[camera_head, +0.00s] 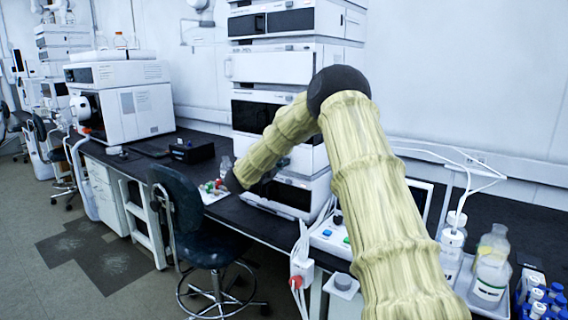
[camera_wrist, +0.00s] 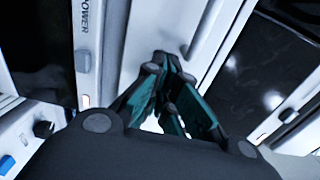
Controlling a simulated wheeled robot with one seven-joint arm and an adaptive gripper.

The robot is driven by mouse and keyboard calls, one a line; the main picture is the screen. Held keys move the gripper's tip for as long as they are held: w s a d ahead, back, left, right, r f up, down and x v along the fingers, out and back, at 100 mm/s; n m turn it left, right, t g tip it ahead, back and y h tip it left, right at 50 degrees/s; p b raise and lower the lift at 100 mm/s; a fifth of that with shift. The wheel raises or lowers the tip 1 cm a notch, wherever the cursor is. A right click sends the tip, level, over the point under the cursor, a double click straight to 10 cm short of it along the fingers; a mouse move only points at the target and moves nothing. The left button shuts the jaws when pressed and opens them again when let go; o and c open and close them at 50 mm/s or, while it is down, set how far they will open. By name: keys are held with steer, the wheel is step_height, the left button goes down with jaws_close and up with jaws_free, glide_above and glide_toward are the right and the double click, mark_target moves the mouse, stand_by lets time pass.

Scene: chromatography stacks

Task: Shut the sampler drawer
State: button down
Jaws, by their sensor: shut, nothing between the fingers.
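The chromatography stack (camera_head: 277,64) stands on the dark bench, with white modules and black front windows. My arm crosses in front of it and hides part of its lower modules. I cannot tell for certain which module is the sampler or how far its drawer is out. In the wrist view, my gripper (camera_wrist: 172,68) is shut and empty, its dark-teal fingers close to a white front panel (camera_wrist: 150,32) with a raised bar-like edge. Whether the fingertips touch the panel is not clear. In the head view the gripper is hidden or too dark to make out.
A blue stool (camera_head: 184,215) stands before the bench. A white control box (camera_head: 330,237) with cables sits right of the stack. Bottles (camera_head: 490,275) and blue-capped vials (camera_head: 545,295) stand at the right. Another instrument (camera_head: 122,98) stands at left.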

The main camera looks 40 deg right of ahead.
steer(key=s+a+b, duration=0.1)
steer(key=a, duration=1.1)
steer(key=shift+s+a, duration=0.25)
steer(key=shift+s, duration=0.15)
